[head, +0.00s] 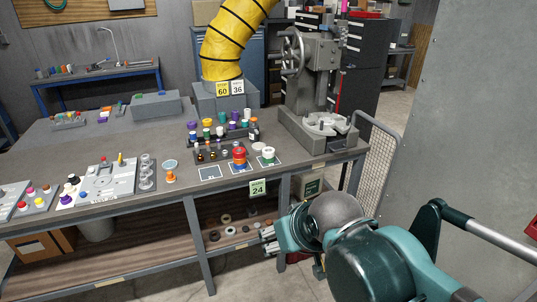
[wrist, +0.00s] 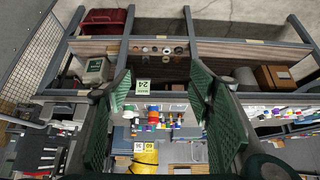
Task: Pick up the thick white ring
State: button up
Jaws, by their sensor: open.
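Several small rings lie on the lower wooden shelf under the bench. My gripper (head: 268,240) is in front of the bench, right of the rings in the head view. In the wrist view its green-padded fingers (wrist: 160,88) are wide apart with nothing held between them.
The grey bench (head: 130,140) holds jars, trays and a press (head: 315,90). A green 24 tag (head: 258,187) hangs on its front edge above the shelf (head: 150,267). Bench legs flank the shelf opening. A mesh panel (head: 375,150) stands at the right.

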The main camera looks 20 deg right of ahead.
jog(key=w+d+r+m+g+h+p, duration=0.15)
jog(key=w+r+p, duration=0.25)
jog(key=w, duration=0.5)
jog(key=w+d+r+m+p, duration=0.2)
jog(key=w+d+r+p, duration=0.15)
jog(key=w, duration=0.65)
jog(key=w+d+r+m+p, duration=0.1)
jog(key=w+r+p, duration=0.25)
jog(key=w, duration=0.55)
jog(key=m+g+h+p, duration=0.25)
jog(key=m+p, duration=0.35)
jog(key=p, duration=0.5)
send_over(268, 149)
jog(key=s+a, duration=0.3)
jog(key=s, duration=0.1)
notch_tip(268, 149, down, 13)
jog(key=shift+w+f+y, duration=0.15)
jog(key=shift+w+y, duration=0.05)
jog(key=shift+y, duration=0.1)
jog(key=shift+f, duration=0.1)
jog(key=shift+x, duration=1.15)
jog(key=shift+f, duration=0.1)
jog(key=shift+p+x, duration=0.4)
jog(key=shift+x, duration=2.1)
